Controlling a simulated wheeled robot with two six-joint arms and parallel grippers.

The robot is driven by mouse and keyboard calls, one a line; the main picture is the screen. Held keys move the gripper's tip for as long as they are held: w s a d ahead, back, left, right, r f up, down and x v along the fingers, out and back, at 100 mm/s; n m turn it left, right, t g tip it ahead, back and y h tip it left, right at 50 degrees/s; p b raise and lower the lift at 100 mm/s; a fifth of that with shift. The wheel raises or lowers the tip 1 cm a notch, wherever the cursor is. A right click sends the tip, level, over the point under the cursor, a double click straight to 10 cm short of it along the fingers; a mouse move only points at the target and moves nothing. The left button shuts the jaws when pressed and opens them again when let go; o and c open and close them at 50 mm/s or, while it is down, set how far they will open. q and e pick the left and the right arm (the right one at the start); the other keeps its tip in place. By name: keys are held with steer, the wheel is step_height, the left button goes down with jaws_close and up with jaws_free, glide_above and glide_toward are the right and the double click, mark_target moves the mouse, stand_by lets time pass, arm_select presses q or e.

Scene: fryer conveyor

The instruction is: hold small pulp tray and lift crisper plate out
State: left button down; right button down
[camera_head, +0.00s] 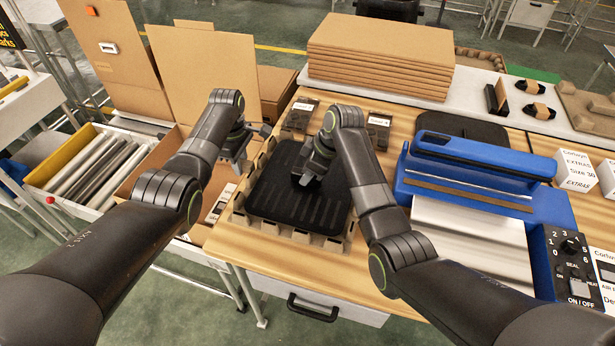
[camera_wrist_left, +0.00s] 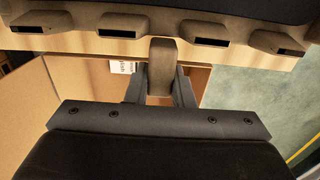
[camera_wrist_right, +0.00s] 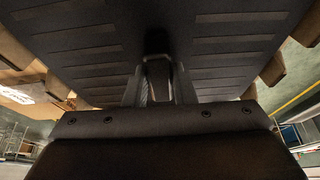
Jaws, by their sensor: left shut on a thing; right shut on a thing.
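The small pulp tray (camera_head: 242,219) is brown with a notched rim and sits on the wooden table left of the sealer. The black crisper plate (camera_head: 265,200) lies within the tray's rim, with slots on its surface. My left gripper (camera_head: 236,168) is shut on the tray's left rim; in the left wrist view its fingers (camera_wrist_left: 161,88) close around one rim post. My right gripper (camera_head: 306,179) is over the plate's middle, shut on a raised part of it. The right wrist view shows its fingers (camera_wrist_right: 158,85) pinching this dark grip, with the plate (camera_wrist_right: 80,40) filling the view.
A blue sealer (camera_head: 480,165) stands right of my right arm. An open cardboard box (camera_head: 140,170) is at the left, and a stack of brown boards (camera_head: 380,55) is behind. Small dark packs (camera_head: 300,115) lie just beyond the tray.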

step_height(320, 180, up, 10)
stand_by(0.4)
arm_select(q)
steer(key=c, duration=1.2)
jaws_free()
steer(key=shift+o, duration=0.2)
step_height(320, 180, up, 12)
